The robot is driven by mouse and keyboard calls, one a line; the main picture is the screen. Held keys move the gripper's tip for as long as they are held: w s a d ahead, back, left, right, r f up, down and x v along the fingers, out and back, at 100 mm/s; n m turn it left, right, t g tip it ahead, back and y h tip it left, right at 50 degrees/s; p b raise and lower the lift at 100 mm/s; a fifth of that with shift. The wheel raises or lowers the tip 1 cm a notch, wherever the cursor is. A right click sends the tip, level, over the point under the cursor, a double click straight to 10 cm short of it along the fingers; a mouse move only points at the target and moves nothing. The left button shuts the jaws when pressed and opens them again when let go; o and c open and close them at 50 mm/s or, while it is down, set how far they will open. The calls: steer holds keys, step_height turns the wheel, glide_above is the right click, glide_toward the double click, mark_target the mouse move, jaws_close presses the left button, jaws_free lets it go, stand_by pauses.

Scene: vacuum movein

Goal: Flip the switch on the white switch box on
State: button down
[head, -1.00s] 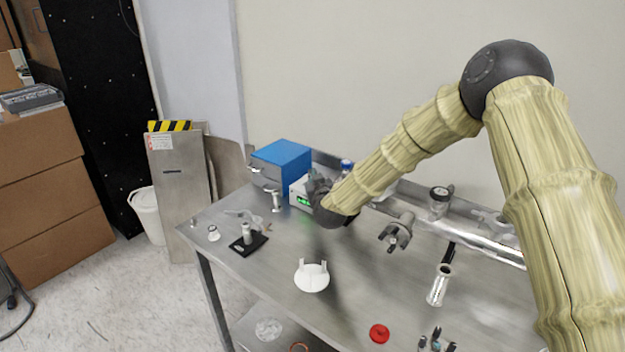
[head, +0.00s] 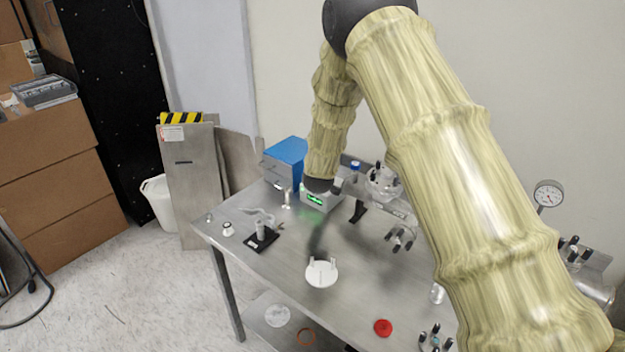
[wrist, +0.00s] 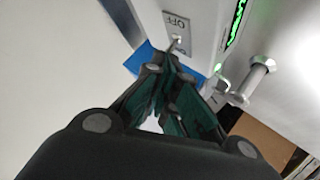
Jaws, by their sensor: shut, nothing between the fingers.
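The white switch box (head: 322,203) stands at the back of the metal table, with a lit green display on its front. It fills the top of the wrist view (wrist: 207,28), where its green display also shows at the edge. A small metal toggle switch (wrist: 176,42) sits on its face beside a label reading OFF. My gripper (wrist: 166,68) is shut and empty, its fingertips just below the toggle in the wrist view. I cannot tell whether they touch it.
A blue box (head: 287,158) stands left of the switch box. A metal post (wrist: 256,75) sticks out close beside my fingers. Metal vacuum fittings (head: 385,185) stand to the right.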

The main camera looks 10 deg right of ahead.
steer(key=shift+r, duration=0.15)
steer(key=shift+r+p, duration=0.45)
steer(key=shift+r, duration=0.25)
steer(key=shift+s+a+r+p, duration=0.25)
steer(key=shift+s+r+p, duration=0.05)
steer(key=shift+r, duration=0.05)
steer(key=b+v, duration=0.2)
steer(key=v, duration=1.1)
steer(key=shift+w+r, duration=0.2)
steer(key=shift+a, duration=0.15)
